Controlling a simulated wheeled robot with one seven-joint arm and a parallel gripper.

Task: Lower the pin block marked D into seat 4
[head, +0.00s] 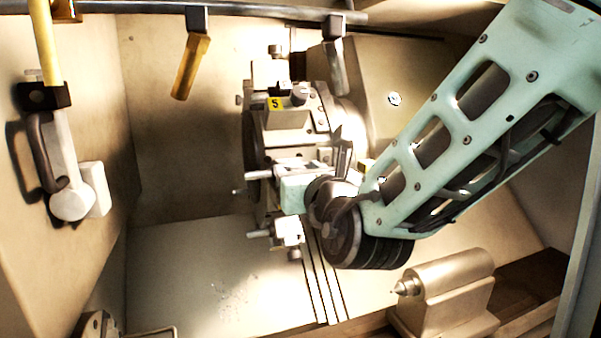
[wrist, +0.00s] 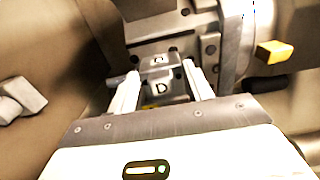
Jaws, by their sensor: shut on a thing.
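The pin block marked D (wrist: 162,88) is between the two pale fingers of my gripper (wrist: 163,84) in the wrist view, with a black D on two of its faces. My gripper is shut on it. In the head view my gripper (head: 300,172) is at the front of the chuck, beneath the yellow label 5. A yellow patch shows low between the fingers in the wrist view, mostly hidden, and I cannot read it. Seat 4 cannot be made out, and I cannot tell whether the block touches a seat.
The chuck (head: 257,150) carries a fixture with a yellow label 5 (head: 275,103) above my gripper and a pale block (head: 288,232) below it. A tailstock (head: 447,288) stands at lower right. Nozzles (head: 190,66) hang from the top rail.

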